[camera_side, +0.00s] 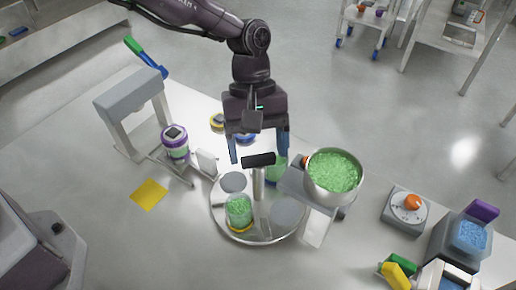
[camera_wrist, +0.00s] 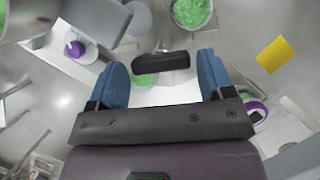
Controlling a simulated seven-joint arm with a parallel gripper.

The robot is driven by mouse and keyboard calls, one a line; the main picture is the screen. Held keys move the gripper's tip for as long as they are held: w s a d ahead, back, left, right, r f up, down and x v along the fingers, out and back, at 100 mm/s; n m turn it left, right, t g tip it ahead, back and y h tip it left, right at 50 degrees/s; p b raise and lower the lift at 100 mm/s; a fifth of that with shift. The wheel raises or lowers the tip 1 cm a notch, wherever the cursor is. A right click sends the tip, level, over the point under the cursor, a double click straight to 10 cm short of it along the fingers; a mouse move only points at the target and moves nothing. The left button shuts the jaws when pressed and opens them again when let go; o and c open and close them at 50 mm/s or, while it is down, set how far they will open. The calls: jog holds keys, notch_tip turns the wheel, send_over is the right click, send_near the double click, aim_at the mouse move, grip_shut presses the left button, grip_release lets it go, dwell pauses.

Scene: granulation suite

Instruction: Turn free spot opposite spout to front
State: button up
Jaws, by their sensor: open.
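A round turntable (camera_side: 270,239) stands on the bench, with a post at its centre topped by a black bar handle (camera_side: 258,160). It carries a jar of green granules (camera_side: 239,212) at the front left and another green jar (camera_side: 277,168) at the back, partly hidden. Bare grey spots show at the left (camera_side: 233,182) and right (camera_side: 287,213). A metal hopper of green granules (camera_side: 333,175) overhangs the right side; its spout is not clear. My gripper (camera_side: 259,150) is open above the turntable. In the wrist view, the handle (camera_wrist: 160,64) lies between the blue fingers, apart from both.
A grey arch stand (camera_side: 130,95) and a purple-banded jar (camera_side: 175,143) stand to the left, near a yellow sheet (camera_side: 149,194). A dial box (camera_side: 406,208) and a blue-filled bin (camera_side: 468,237) are at the right.

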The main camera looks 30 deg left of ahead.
jog(key=shift+s+d+f, duration=0.15)
jog(key=shift+f, duration=0.4)
jog(key=c, duration=1)
